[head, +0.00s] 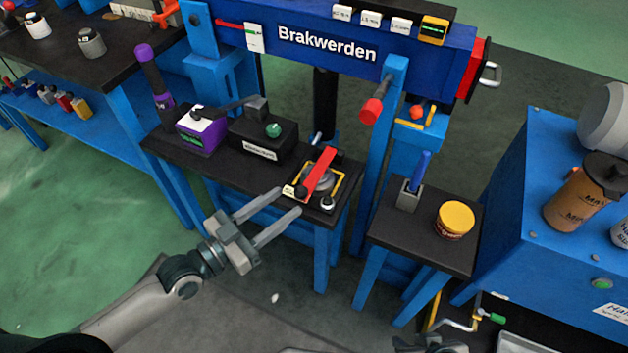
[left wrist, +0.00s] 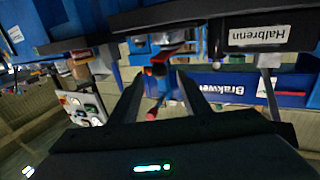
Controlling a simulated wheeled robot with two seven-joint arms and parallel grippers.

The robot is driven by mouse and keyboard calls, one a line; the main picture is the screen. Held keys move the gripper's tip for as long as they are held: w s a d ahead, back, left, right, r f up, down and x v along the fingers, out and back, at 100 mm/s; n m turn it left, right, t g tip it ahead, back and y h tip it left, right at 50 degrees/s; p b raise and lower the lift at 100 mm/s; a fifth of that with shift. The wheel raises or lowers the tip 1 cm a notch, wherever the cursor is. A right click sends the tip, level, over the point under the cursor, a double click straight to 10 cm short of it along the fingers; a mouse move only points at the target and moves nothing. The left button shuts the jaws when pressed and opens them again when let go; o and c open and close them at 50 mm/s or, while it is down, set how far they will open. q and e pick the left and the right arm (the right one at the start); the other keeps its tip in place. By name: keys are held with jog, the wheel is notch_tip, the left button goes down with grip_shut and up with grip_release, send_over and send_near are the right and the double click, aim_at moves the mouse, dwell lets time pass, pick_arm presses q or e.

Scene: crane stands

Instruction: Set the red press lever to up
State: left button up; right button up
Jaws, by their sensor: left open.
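A red lever (head: 319,171) sits over a round grey part inside a yellow outline on the black bench top; it slants from lower left to upper right. Its exact height angle is hard to tell. A red-tipped handle (head: 372,110) sticks out from a blue post behind it. My left gripper (head: 288,201) is open and empty, its fingers pointing at the bench's front edge, short of the red lever. In the left wrist view the open fingers (left wrist: 158,76) frame red parts, too dark to identify surely. My right gripper (head: 430,344) shows only partly at the bottom edge.
A black box with a green knob (head: 273,130) and a purple box (head: 201,130) stand left of the lever. A blue beam (head: 400,45) runs behind. On the right, a small table holds a blue-handled tool (head: 420,168) and a yellow-lidded jar (head: 455,219).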

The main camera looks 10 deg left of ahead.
aim_at(314, 188)
pick_arm(q)
jog(key=x, duration=1)
jog(key=shift+d, duration=0.1)
grip_shut()
